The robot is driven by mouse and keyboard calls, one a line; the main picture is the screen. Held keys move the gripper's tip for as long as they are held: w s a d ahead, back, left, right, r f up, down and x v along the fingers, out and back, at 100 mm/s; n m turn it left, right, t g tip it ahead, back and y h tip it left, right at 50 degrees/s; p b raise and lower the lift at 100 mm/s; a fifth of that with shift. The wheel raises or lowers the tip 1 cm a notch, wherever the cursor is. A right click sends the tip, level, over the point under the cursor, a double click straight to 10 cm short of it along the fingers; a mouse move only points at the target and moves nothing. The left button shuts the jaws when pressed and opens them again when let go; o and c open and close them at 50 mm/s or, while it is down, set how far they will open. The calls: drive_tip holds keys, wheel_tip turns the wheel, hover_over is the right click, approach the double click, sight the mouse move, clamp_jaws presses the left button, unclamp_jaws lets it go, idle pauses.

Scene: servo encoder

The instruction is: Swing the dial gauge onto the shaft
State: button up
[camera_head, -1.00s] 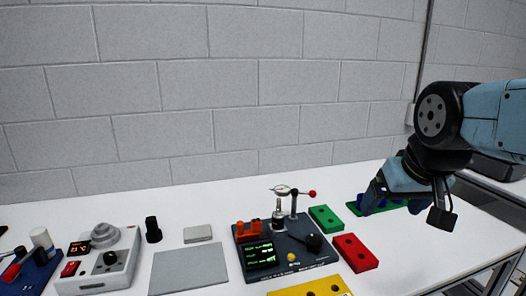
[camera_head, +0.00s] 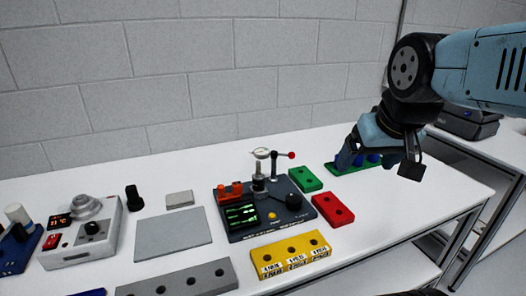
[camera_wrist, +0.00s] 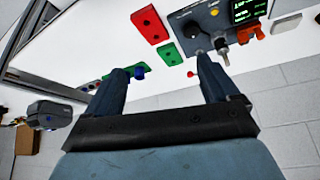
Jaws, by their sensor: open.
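The dial gauge (camera_head: 261,153) has a round white face and sits on a post above the dark test fixture (camera_head: 245,229). An arm with a red ball knob (camera_head: 291,155) reaches right from the post. The shaft (camera_head: 258,183) is the upright metal piece below the gauge; I cannot tell whether the gauge touches it. The fixture also carries a lit green screen (camera_head: 240,214) and a black knob (camera_head: 294,201). My gripper (camera_wrist: 160,85) is open and empty in the wrist view, with the red ball knob (camera_wrist: 190,74) near its right finger. In the head view it is right of the fixture.
Green (camera_head: 305,179) and red (camera_head: 333,209) blocks lie right of the fixture, with a yellow block (camera_head: 290,255) in front. A green tray (camera_head: 345,168) with blue parts is partly behind my gripper. A grey mat (camera_head: 172,234) lies left. The right front tabletop is clear.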

drive_tip(key=shift+w+a+f, duration=0.1)
drive_tip(key=shift+w+f, duration=0.05)
drive_tip(key=shift+w, duration=0.05)
drive_tip(key=c, duration=0.3)
drive_tip(key=w+a+f+m+g+y, duration=0.1)
drive_tip(key=w+f, duration=0.1)
drive_tip(key=w+f+m+g+y, duration=0.1)
drive_tip(key=w+f+m+g, duration=0.1)
drive_tip(key=w, duration=0.1)
drive_tip(key=w+a+f+m+g+y, duration=0.1)
drive_tip(key=w+f, duration=0.1)
drive_tip(key=shift+w+a+m+g, duration=0.2)
drive_tip(key=shift+a+m+g, duration=0.1)
drive_tip(key=shift+m+g, duration=0.1)
drive_tip(key=c, duration=0.4)
drive_tip(key=m+t+y, duration=0.4)
drive_tip(key=m+y, duration=1)
approach(292, 155)
drive_tip(key=x, duration=0.6)
drive_tip(key=w+x, duration=0.1)
drive_tip(key=x, duration=0.3)
drive_tip(key=shift+d+f, duration=0.15)
drive_tip(key=shift+f, duration=0.25)
clamp_jaws()
